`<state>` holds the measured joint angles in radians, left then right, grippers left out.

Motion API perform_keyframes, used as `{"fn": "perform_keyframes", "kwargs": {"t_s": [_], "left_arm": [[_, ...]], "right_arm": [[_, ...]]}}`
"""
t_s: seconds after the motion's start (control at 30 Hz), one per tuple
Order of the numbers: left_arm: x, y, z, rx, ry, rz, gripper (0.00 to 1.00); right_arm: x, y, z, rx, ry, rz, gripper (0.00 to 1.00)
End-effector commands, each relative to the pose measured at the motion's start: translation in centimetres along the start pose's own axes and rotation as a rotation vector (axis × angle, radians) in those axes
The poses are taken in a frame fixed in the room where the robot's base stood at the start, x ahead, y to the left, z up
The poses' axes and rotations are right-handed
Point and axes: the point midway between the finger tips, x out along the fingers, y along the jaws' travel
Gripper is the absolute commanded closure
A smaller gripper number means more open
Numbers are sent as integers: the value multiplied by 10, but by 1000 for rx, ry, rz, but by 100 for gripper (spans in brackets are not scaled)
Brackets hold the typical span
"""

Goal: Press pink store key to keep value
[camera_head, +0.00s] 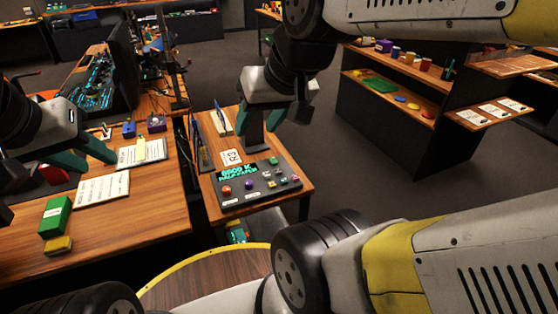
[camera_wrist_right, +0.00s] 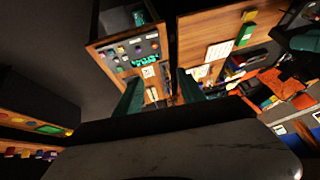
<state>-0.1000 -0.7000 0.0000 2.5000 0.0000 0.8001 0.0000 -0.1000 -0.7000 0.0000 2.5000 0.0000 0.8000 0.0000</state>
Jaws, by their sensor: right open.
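The dark trackball panel (camera_head: 262,197) lies on a small wooden table, with a lit green display (camera_head: 238,171) at its back left. A round orange-red ball (camera_head: 227,190) sits at its left, with several small coloured keys to the right. The keys are too small to tell the pink store key with certainty. The panel also shows in the right wrist view (camera_wrist_right: 127,52), beyond the fingers. My right gripper (camera_head: 255,142) is open and empty, behind and above the panel; its spread green fingers show in the wrist view (camera_wrist_right: 160,90). My left gripper (camera_head: 84,158) is open above the left desk.
The left desk (camera_head: 150,215) holds papers, a green block (camera_head: 55,216) and a yellow block (camera_head: 58,245). A dark shelf (camera_head: 400,115) stands at the right, with clear floor before it.

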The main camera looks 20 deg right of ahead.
Motion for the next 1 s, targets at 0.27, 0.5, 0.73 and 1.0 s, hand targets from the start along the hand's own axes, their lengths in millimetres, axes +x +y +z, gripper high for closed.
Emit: {"fn": "perform_keyframes", "kwargs": {"t_s": [0.27,0.5,0.73,1.0], "left_arm": [[0,0,0,0,0,0,64],[0,0,0,0,0,0,64],[0,0,0,0,0,0,64],[0,0,0,0,0,0,64]], "right_arm": [[0,0,0,0,0,0,100],[0,0,0,0,0,0,100],[0,0,0,0,0,0,100],[0,0,0,0,0,0,100]]}}
